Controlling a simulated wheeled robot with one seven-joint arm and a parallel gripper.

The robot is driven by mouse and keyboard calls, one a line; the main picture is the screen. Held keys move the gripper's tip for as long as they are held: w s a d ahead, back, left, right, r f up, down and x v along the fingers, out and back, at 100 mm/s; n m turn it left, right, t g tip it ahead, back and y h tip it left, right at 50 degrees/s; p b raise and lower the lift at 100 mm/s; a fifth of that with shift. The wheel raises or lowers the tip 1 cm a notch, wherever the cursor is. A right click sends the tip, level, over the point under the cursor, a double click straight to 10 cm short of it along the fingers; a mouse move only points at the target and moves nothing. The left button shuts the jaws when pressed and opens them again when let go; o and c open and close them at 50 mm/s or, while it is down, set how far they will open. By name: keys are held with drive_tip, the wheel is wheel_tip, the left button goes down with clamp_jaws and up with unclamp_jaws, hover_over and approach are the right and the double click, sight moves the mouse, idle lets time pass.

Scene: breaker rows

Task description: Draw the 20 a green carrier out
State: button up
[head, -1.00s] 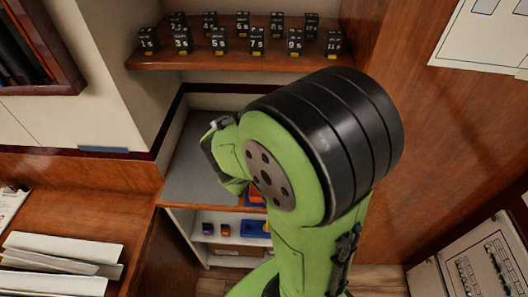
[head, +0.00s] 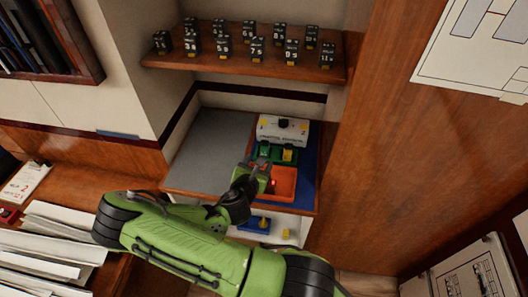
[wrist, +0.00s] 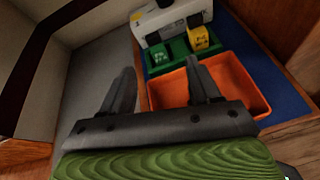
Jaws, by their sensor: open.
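A green carrier (wrist: 163,53) with faint white marks stands at the left of a green base (wrist: 178,47) in the wrist view. A yellow carrier (wrist: 197,38) stands at its right on the same base. The marks are too small to read. In the head view the base (head: 275,157) lies behind the orange tray, partly hidden by my gripper; the yellow carrier (head: 288,154) shows there. My gripper (wrist: 160,68) is open and empty, its fingers pointing toward the base and apart from both carriers. In the head view my gripper (head: 262,165) is over the counter.
An orange tray (head: 290,187) lies in front of the base on a blue mat (head: 306,160). A white device (head: 283,130) stands behind it. The grey counter (head: 205,148) to the left is clear. Numbered black blocks fill the shelf (head: 240,65) above; a wood wall (head: 375,150) bounds the right.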

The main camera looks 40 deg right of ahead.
sight(264, 143)
drive_tip(key=f+n+b, duration=0.2)
drive_tip(key=shift+w+d+f+n+t+y+b, duration=0.1)
drive_tip(key=shift+w+f+n+t+y+b, duration=0.1)
drive_tip(key=shift+w+n+t+y+b, duration=0.15)
drive_tip(key=shift+w+d+f+b, duration=0.1)
drive_tip(key=shift+d+f+b, duration=0.1)
drive_tip(key=shift+b, duration=0.35)
drive_tip(key=shift+w+d+b, duration=0.1)
drive_tip(key=shift+w+b, duration=0.1)
drive_tip(key=shift+b, duration=0.4)
drive_tip(key=shift+w+d+r+b, duration=0.1)
drive_tip(key=shift+w+d+b, duration=0.05)
drive_tip(key=shift+b, duration=0.4)
drive_tip(key=shift+t, duration=0.25)
drive_tip(key=x, duration=0.3)
drive_tip(key=r+p+x, duration=0.1)
drive_tip(key=x, duration=0.2)
drive_tip(key=d+r+x, duration=0.1)
drive_tip(key=x, duration=0.3)
drive_tip(key=shift+a, duration=0.25)
drive_tip(key=shift+c, duration=0.3)
clamp_jaws()
